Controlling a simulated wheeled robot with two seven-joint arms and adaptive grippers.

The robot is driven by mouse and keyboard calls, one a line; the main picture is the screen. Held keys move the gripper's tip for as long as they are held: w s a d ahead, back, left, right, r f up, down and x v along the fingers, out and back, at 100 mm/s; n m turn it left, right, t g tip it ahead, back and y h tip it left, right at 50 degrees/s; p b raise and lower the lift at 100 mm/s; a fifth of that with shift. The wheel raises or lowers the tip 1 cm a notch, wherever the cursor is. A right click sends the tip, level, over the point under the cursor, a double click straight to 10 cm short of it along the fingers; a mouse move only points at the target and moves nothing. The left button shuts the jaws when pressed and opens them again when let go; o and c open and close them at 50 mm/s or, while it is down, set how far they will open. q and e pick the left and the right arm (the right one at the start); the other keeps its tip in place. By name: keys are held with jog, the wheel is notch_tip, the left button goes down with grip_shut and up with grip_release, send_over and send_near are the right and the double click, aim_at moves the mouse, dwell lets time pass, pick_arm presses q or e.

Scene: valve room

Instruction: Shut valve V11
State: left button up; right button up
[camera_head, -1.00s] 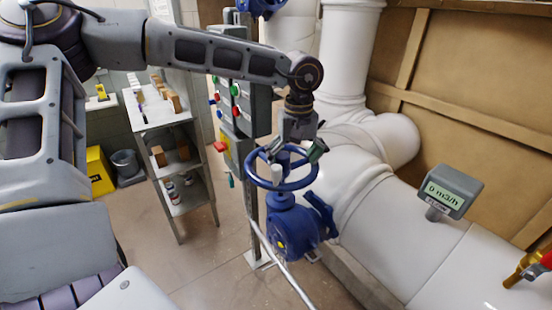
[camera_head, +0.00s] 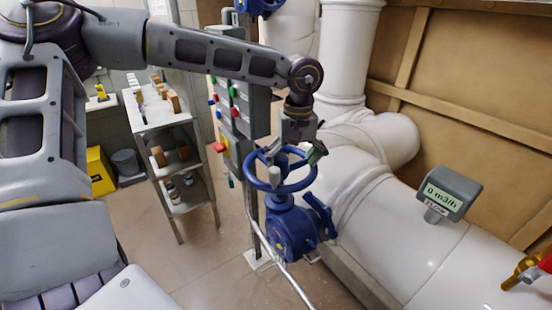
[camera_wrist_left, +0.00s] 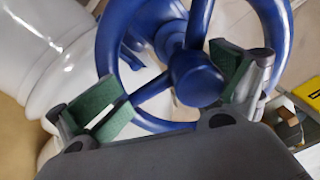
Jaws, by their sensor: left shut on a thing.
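A blue valve has a handwheel (camera_head: 283,187) on top of its blue body (camera_head: 291,233), beside a thick white pipe. No tag reading V11 shows on it. My left gripper (camera_head: 293,158) comes down from above onto the handwheel and is shut on it. In the left wrist view the green-padded fingers (camera_wrist_left: 168,95) are well apart, on either side of the wheel's hub (camera_wrist_left: 194,78), among its rim and spokes. Exact finger contact is hard to see. My right gripper is not in view.
A grey flow display (camera_head: 449,191) on the pipe (camera_head: 385,225) reads 0 m3/h. A control panel (camera_head: 240,105) with coloured buttons stands close behind the wheel. A shelf rack (camera_head: 160,122) stands at left. A red-and-brass fitting (camera_head: 527,272) shows at the right edge.

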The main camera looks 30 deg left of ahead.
pick_arm(q)
jog(key=r, duration=0.1)
jog(key=d+r+p, duration=0.1)
jog(key=r, duration=0.1)
jog(key=r+p, duration=0.1)
jog(key=r, duration=0.1)
jog(key=shift+s+d, duration=0.3)
jog(key=shift+d, duration=0.05)
jog(key=shift+w+d+r+p, duration=0.4)
jog(key=shift+d+r+p, duration=0.1)
jog(key=shift+d, duration=0.1)
jog(key=c, duration=0.4)
jog(key=shift+s+a+r, duration=0.15)
jog(key=shift+s+a, duration=0.05)
jog(key=shift+a, duration=0.25)
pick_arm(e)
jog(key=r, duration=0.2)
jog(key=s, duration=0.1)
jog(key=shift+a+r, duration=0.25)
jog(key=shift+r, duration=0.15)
pick_arm(q)
jog(key=shift+d, duration=0.1)
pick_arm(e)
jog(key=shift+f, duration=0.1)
